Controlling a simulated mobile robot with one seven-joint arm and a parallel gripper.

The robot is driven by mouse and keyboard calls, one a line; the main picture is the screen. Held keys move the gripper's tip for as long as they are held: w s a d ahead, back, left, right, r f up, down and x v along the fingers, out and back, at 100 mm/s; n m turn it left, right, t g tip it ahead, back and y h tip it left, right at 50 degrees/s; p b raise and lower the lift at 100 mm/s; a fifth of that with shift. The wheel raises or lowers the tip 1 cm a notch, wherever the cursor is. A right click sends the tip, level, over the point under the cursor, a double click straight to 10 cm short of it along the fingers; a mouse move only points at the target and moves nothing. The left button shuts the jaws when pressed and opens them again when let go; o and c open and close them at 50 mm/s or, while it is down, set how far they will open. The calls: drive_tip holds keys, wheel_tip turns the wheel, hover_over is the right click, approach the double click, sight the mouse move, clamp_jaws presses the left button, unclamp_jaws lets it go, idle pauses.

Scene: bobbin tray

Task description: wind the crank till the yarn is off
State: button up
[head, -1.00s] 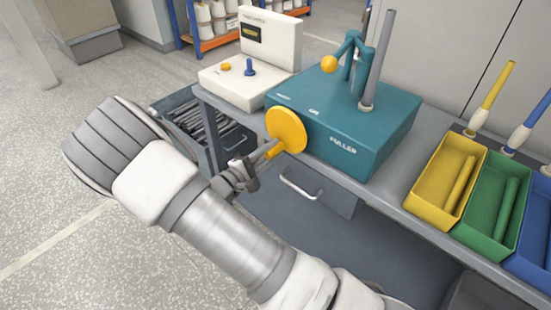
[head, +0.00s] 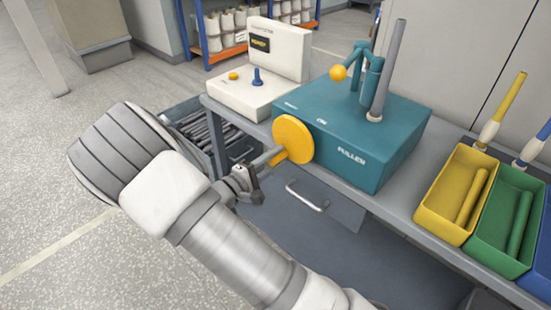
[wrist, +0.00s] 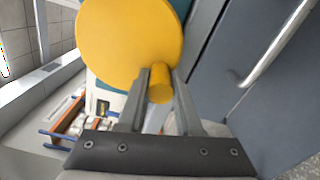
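The teal machine (head: 365,158) marked PULLER stands on the bench. A grey bobbin (head: 388,75) stands upright on its top, and I cannot make out yarn on it. The yellow crank disc (head: 293,138) is on the machine's front left side and fills the top of the wrist view (wrist: 125,35). Its yellow crank handle (wrist: 160,84) sticks out toward me, low on the disc. My gripper (head: 261,162) is around the handle. In the wrist view my two fingers (wrist: 159,78) press along both sides of the handle. A teal bracket with a yellow ball (head: 338,73) stands beside the bobbin.
A white box (head: 250,97) with a blue lever, a yellow button and a small display is at the back left. Yellow (head: 425,218) and green (head: 478,243) trays and a blue one are at the right. A drawer handle (head: 307,197) lies below the crank.

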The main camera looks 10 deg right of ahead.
drive_tip(key=o, duration=0.4)
drive_tip(key=p+v, duration=0.2)
drive_tip(key=v, duration=1.5)
drive_tip(key=shift+s+a, duration=0.15)
